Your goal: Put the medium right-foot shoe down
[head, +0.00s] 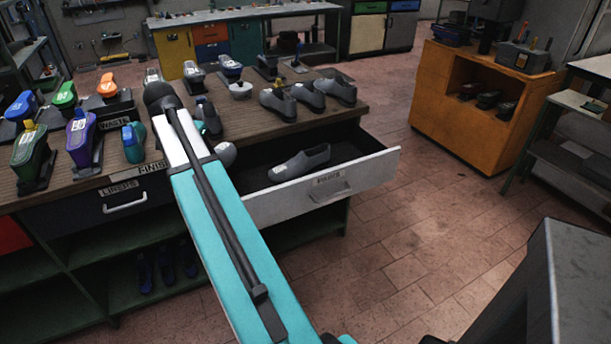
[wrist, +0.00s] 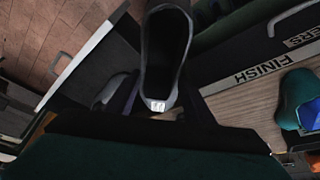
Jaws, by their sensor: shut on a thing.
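In the wrist view my gripper (wrist: 160,112) is shut on a dark grey shoe (wrist: 165,62). Its open top faces the camera and a small white tag, too small to read, sits near the jaws. The shoe hangs near the bench's front edge, by the open drawer (wrist: 85,55). In the head view my arm hides the gripper and most of the held shoe; a rounded grey piece (head: 226,155) beside the arm may be its end. Another grey shoe (head: 300,163) lies inside the open drawer (head: 340,186).
The wooden bench (head: 330,112) carries several grey shoes (head: 278,103) at right and coloured shoe forms (head: 82,135) at left. A FINISH label (head: 152,168) marks its front edge. A teal form (head: 133,146) stands near that label. An orange cabinet (head: 470,120) stands right, across clear floor.

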